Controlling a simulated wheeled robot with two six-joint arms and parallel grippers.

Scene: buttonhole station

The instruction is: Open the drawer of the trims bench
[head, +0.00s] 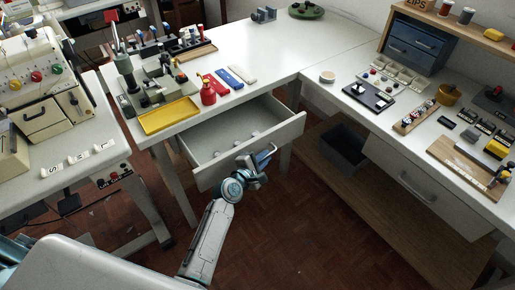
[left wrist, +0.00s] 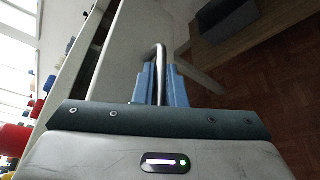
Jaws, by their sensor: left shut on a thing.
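The white drawer (head: 218,173) of the middle bench (head: 252,72) stands well out from under the tabletop, and its inside is visible from above. A few small pale items lie in it. My left gripper (head: 264,160) is at the drawer's front, shut on the metal bar handle (left wrist: 159,52). In the left wrist view the two blue fingers (left wrist: 160,84) close on either side of the handle, with the drawer front beside them. My right gripper is in neither view.
A yellow tray (head: 170,116), a red bottle (head: 208,93) and flat coloured packets lie on the bench above the drawer. The right bench has a closed drawer (head: 400,185) and a dark bin (head: 344,147) beneath it. The brown floor before the open drawer is clear.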

